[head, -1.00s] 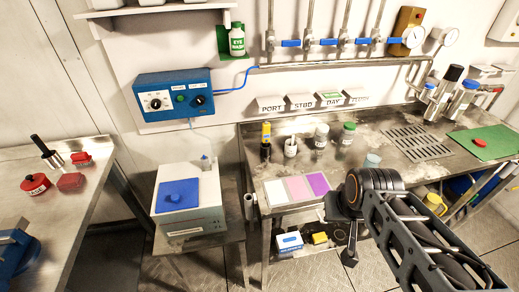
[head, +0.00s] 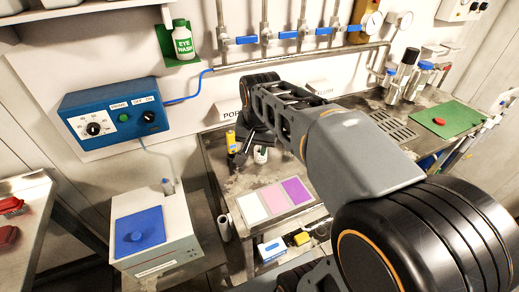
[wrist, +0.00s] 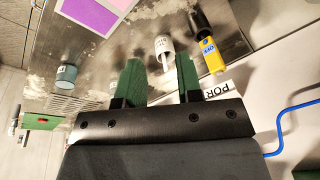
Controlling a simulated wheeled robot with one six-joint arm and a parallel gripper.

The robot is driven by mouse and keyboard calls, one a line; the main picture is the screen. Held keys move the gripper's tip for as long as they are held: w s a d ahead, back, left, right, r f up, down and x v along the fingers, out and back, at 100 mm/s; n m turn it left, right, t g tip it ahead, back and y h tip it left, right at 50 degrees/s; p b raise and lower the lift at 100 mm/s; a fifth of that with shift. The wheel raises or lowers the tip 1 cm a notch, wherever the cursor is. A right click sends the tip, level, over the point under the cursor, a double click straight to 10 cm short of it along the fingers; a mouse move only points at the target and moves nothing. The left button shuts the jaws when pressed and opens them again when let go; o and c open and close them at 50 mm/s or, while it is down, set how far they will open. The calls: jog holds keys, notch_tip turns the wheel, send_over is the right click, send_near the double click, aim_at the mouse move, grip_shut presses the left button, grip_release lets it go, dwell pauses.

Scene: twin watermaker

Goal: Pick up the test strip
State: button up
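A small white pot (wrist: 163,45) stands on the steel counter, with a thin pale strip (wrist: 167,62) showing at its mouth in the wrist view. The pot also shows in the head view (head: 260,155), close to my gripper (head: 246,145). In the wrist view my gripper (wrist: 159,62) has its two green fingers apart, with the pot and strip seen between their tips. Nothing is held. The gap in height between the fingertips and the strip is hard to tell.
A yellow and black pen-like meter (wrist: 211,52) stands beside the pot. A teal cup (wrist: 66,77) is on the other side. A white, pink and purple card (head: 275,200) lies at the counter's front. Labelled holders and valves line the wall behind.

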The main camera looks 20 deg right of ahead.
jog(key=w+d+r+m+g, duration=0.2)
jog(key=w+d+m, duration=0.6)
jog(key=w+m, duration=0.4)
jog(key=shift+n, duration=0.3)
jog(key=shift+w+f+b, duration=0.2)
jog(key=shift+f+b, duration=0.05)
jog(key=shift+f, duration=2.1)
jog(key=shift+w+f+b, duration=0.15)
jog(key=shift+f+b, duration=0.05)
jog(key=shift+f, duration=2.15)
jog(key=shift+w+f+b, duration=0.2)
jog(key=shift+f+b, duration=0.05)
jog(key=shift+f, duration=2.1)
grip_shut()
